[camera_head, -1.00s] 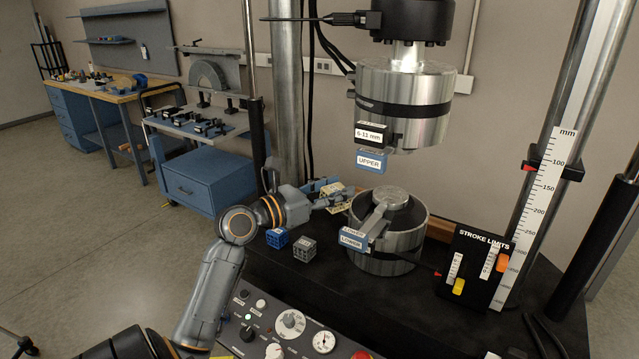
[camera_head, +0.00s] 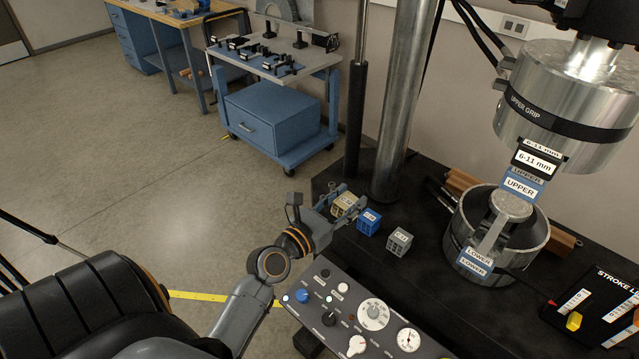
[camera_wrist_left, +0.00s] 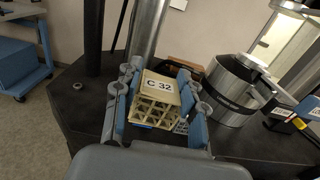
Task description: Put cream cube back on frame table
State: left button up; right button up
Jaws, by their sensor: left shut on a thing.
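The cream lattice cube (camera_head: 345,203), labelled C 32 in the left wrist view (camera_wrist_left: 158,88), is held between the fingers of my left gripper (camera_head: 346,206). My left gripper is shut on it, with a blue-sided finger on each side. The cube is over the left part of the black frame table (camera_head: 440,290), just left of the blue cube. I cannot tell whether its underside touches the table. My right gripper is not in view.
A blue cube (camera_head: 369,222) and a grey cube (camera_head: 398,242) stand in a row on the table. A metal column (camera_head: 403,100) rises behind. The lower grip (camera_head: 460,235) stands to the right. A control panel (camera_head: 340,310) lies in front.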

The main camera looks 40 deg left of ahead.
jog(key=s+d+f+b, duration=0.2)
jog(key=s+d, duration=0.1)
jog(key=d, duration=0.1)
pick_arm(q)
jog(key=w+a+f+b, duration=0.1)
jog(key=w+a+f, duration=0.1)
jog(key=w, duration=0.1)
jog(key=w+a+f+b, duration=0.2)
jog(key=w+f, duration=0.1)
jog(key=w+a+f+b, duration=0.1)
jog(key=w+a+f, duration=0.2)
jog(key=shift+a+f, duration=0.1)
jog(key=shift+f, duration=0.15)
jog(key=shift+w+a+f+b, duration=0.1)
jog(key=shift+w+f+b, duration=0.15)
jog(key=shift+b, duration=0.2)
jog(key=shift+w+a+f+b, duration=0.2)
jog(key=shift+f+b, duration=0.1)
jog(key=shift+b, duration=0.15)
notch_tip(320, 180, down, 3)
jog(key=shift+b, duration=1.25)
jog(key=shift+r, duration=0.1)
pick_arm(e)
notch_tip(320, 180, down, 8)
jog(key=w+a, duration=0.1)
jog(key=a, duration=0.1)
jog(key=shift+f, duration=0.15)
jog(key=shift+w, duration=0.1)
